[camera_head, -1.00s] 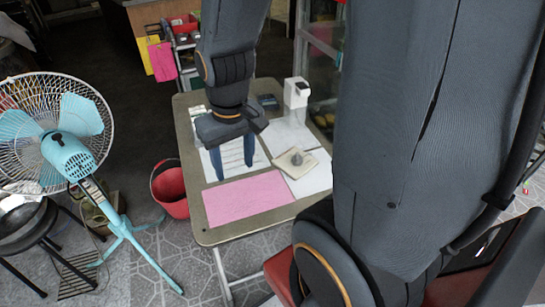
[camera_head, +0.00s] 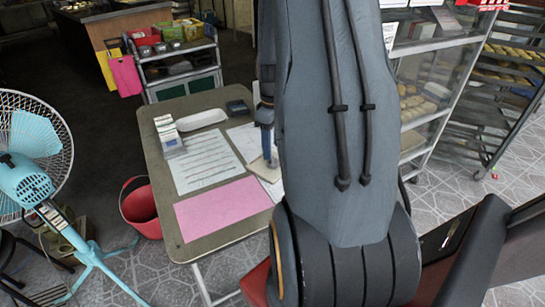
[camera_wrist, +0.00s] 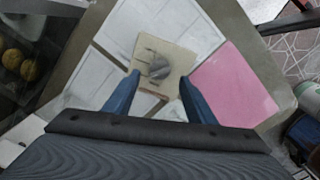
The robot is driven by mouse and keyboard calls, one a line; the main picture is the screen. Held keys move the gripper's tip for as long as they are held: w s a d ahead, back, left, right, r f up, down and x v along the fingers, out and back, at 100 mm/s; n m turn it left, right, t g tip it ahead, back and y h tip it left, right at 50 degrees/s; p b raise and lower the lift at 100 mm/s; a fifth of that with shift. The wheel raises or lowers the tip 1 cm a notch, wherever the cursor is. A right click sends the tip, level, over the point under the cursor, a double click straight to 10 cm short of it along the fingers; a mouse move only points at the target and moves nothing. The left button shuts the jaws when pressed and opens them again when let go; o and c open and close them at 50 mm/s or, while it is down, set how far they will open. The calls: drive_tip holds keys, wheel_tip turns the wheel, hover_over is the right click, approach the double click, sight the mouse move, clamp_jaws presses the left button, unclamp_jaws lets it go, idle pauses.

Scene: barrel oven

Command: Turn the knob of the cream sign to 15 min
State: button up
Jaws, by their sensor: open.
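The cream sign (camera_wrist: 166,66) lies on the table in the wrist view, a small square plate with dark marks. Its grey knob (camera_wrist: 160,69) sits near its middle; the marks are too blurred to read, so its setting cannot be told. My gripper (camera_wrist: 154,87) is open, its two blue fingers apart on either side of the sign's near part, with nothing between them that I can see held. In the head view my arm hides most of the sign (camera_head: 264,171) and the knob; one blue finger (camera_head: 267,145) shows above it.
The table (camera_head: 162,190) holds a pink sheet (camera_head: 222,207), a printed white sheet (camera_head: 200,160), a white tray (camera_head: 201,119), a small box (camera_head: 168,133) and a dark object (camera_head: 237,107). A red bucket (camera_head: 139,207) and a blue fan (camera_head: 25,180) stand left. A glass cabinet (camera_head: 425,95) stands right.

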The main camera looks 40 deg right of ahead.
sight(272, 161)
drive_tip(key=shift+f+p, duration=0.3)
drive_tip(key=shift+f, duration=2.4)
drive_tip(key=c, duration=1)
